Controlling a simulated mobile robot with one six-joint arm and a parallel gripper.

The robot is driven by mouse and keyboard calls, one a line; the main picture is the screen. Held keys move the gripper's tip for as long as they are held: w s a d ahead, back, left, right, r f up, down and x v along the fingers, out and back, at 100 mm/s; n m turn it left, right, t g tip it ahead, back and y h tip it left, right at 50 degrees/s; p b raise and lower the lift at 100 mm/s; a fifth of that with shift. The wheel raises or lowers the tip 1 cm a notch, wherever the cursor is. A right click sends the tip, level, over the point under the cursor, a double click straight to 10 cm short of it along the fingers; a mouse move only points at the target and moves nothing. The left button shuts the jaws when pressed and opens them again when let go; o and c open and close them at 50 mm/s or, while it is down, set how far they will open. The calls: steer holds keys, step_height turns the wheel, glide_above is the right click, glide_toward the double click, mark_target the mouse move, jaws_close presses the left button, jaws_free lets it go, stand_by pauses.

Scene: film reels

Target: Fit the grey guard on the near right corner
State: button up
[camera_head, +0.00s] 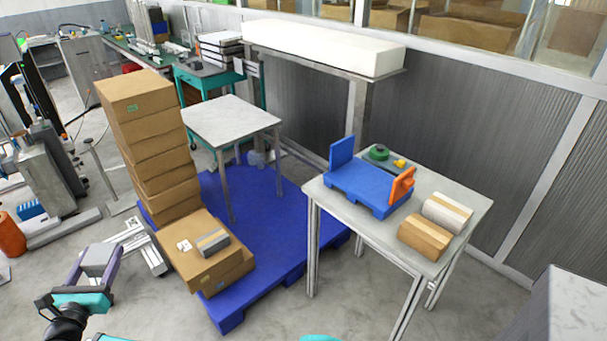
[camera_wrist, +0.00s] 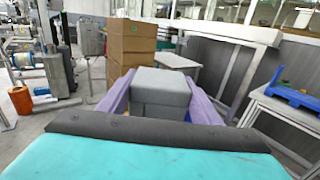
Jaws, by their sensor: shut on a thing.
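My gripper (camera_head: 96,264) is at the lower left in the head view, above the floor and left of the low carton. Its purple fingers are shut on a grey blocky piece (camera_head: 99,256), which I take for the grey guard. In the wrist view the grey guard (camera_wrist: 160,88) sits between the fingers (camera_wrist: 158,108); its lower part is hidden. The small blue pallet (camera_head: 368,190) lies on the right table, well away from my gripper. A blue upright panel (camera_head: 342,153) stands at its left end and an orange piece (camera_head: 402,186) at its right end.
The right table (camera_head: 325,193) also bears two boxes (camera_head: 425,236) (camera_head: 447,211), a green roll (camera_head: 379,152) and a small yellow thing (camera_head: 400,163).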

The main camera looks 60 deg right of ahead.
steer(key=shift+d, duration=0.15)
steer(key=s+d+f+m+g+h+b, duration=0.1)
steer(key=s+d+m+g+b, duration=0.3)
steer(key=d, duration=1)
steer(key=s+d+f+g+h+b, duration=0.15)
steer(key=d+b, duration=0.55)
steer(key=d, duration=0.7)
steer(key=s+d+f+m+g+h+b, duration=0.1)
steer(key=s+d+m+g+h+b, duration=0.3)
steer(key=d, duration=1)
steer(key=s+d+m+g+y+b, duration=0.1)
steer(key=s+d+g+b, duration=0.2)
steer(key=s+d+b, duration=0.4)
steer(key=s+d+m+g+y+b, duration=0.1)
steer(key=s+d+b, duration=0.7)
steer(key=s+d, duration=1)
steer(key=s+g+y, duration=0.1)
steer(key=s+g, duration=0.1)
steer(key=s, duration=0.4)
steer(key=shift+d+r+m+b, duration=0.2)
steer(key=shift+r+m+b, duration=0.1)
steer(key=shift+m, duration=0.1)
steer(key=shift+d+r+g+p, duration=0.15)
steer(key=shift+d+g+p, duration=0.1)
steer(key=shift+p, duration=0.8)
steer(key=p, duration=0.3)
steer(key=shift+w+d, duration=0.2)
steer(key=shift+d, duration=0.15)
